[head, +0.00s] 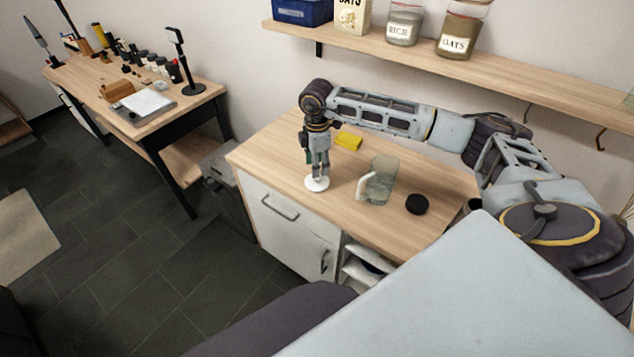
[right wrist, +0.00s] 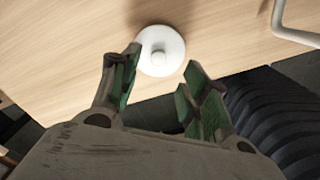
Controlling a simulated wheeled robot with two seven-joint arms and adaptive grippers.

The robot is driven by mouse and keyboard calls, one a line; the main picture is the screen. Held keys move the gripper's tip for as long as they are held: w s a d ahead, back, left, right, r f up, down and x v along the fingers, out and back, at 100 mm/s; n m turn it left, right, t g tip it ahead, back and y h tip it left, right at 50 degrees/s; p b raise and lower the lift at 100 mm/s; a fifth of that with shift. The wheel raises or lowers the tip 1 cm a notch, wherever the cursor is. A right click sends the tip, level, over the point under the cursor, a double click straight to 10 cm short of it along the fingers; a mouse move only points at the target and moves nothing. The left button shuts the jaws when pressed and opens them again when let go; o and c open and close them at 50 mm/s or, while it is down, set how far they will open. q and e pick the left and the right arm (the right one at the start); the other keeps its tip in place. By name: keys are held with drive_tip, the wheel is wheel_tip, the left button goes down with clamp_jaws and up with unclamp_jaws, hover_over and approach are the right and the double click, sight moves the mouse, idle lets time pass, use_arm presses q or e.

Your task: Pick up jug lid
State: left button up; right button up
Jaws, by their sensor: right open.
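The jug lid (head: 317,184) is a white round disc with a small knob, lying flat near the front edge of the wooden cabinet top (head: 275,165). It also shows in the right wrist view (right wrist: 160,36). My right gripper (head: 318,174) points down just above the lid. Its green-padded fingers (right wrist: 162,62) are open and empty, with the lid just beyond and between the tips. I cannot tell the exact height gap. A clear jug (head: 383,175) with a white handle stands to the right of the lid. My left gripper is not in view.
A yellow sponge (head: 348,141) lies behind the gripper. A black round object (head: 416,204) sits right of the jug. A wall shelf (head: 400,45) with jars runs above the arm. A tool table (head: 150,110) stands at the far left. The cabinet top left of the lid is clear.

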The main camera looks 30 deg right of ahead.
sight(317, 180)
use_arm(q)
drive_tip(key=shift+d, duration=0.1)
use_arm(e)
drive_tip(key=shift+f, duration=0.15)
drive_tip(key=shift+w+f+p, duration=0.1)
drive_tip(key=shift+f+p, duration=0.35)
drive_tip(key=shift+f, duration=2.05)
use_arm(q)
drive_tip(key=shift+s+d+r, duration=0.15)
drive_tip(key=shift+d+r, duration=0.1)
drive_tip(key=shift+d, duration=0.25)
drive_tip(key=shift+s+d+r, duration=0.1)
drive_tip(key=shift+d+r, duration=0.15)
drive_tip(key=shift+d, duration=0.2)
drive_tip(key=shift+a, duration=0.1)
use_arm(e)
drive_tip(key=shift+c, duration=0.6)
drive_tip(key=c, duration=0.5)
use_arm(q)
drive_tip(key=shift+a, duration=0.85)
use_arm(e)
drive_tip(key=c, duration=0.3)
